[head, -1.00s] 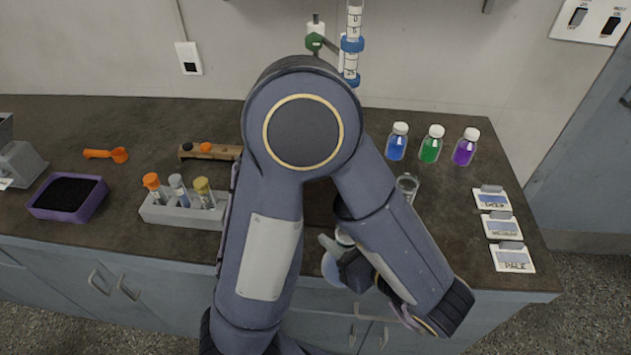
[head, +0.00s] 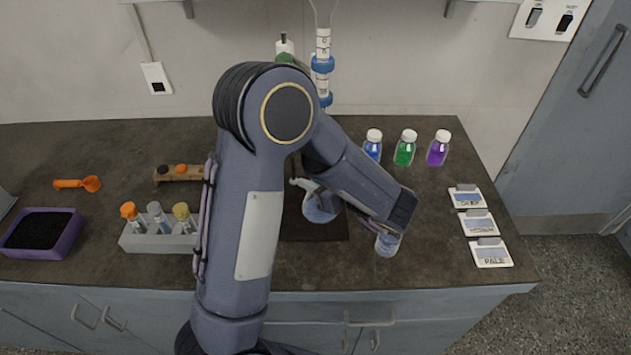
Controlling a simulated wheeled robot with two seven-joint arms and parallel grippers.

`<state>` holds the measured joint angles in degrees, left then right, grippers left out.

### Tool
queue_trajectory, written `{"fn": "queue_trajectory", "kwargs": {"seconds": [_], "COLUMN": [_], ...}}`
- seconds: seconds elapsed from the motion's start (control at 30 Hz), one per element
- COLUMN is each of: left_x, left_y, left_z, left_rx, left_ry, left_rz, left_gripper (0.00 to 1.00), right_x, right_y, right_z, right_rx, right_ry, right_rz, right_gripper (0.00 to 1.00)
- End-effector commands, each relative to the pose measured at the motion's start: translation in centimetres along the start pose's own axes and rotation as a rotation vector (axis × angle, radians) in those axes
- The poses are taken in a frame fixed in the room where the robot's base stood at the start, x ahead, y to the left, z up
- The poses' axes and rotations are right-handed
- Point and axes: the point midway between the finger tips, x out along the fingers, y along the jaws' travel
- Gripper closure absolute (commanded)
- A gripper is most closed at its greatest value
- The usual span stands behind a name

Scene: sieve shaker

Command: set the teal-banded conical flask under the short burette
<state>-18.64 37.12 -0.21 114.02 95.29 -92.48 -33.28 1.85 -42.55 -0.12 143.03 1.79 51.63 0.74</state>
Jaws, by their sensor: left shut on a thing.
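My left gripper (head: 303,187) is partly hidden behind my own forearm. It is shut on a pale bluish glass flask (head: 320,208), which appears over the dark base plate (head: 318,236); I cannot tell whether it touches the plate. The flask's band colour cannot be made out. A burette (head: 323,72) with white scale marks and blue bands stands at the back, left of the coloured bottles. Its lower end is hidden by my arm. My right gripper is out of view.
Another clear glass vessel (head: 387,243) stands right of the plate, partly covered by my forearm. Blue (head: 372,148), green (head: 405,152) and purple (head: 438,152) bottles stand behind. Label cards (head: 491,256) line the right edge. A tube rack (head: 158,243) and purple tray (head: 68,243) stand left.

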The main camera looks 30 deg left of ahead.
Motion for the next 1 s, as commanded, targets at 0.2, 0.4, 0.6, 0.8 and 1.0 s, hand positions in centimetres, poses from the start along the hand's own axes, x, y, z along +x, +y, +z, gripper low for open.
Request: {"fn": "queue_trajectory", "kwargs": {"seconds": [0.2,0.4,0.6,0.8,1.0], "left_x": [1.0,1.8,2.2,2.2,2.4], "left_y": [0.9,1.1,1.1,1.1,1.1], "left_z": [-0.4,1.5,2.9,2.9,3.3], "left_rx": [0.0,0.003,0.002,-0.001,0.0], "left_ry": [0.001,0.001,0.002,0.001,0.002], "left_rz": [-0.003,-0.002,0.0,0.0,0.0], "left_gripper": [1.0,1.0,1.0,1.0,1.0], "right_x": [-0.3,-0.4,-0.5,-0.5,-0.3], "right_y": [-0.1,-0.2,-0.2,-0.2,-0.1], "right_z": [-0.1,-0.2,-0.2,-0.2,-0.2], "right_rx": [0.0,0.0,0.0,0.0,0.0], "right_ry": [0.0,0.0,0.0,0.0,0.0], "right_rz": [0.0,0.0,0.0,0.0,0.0], "right_gripper": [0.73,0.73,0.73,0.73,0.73]}}
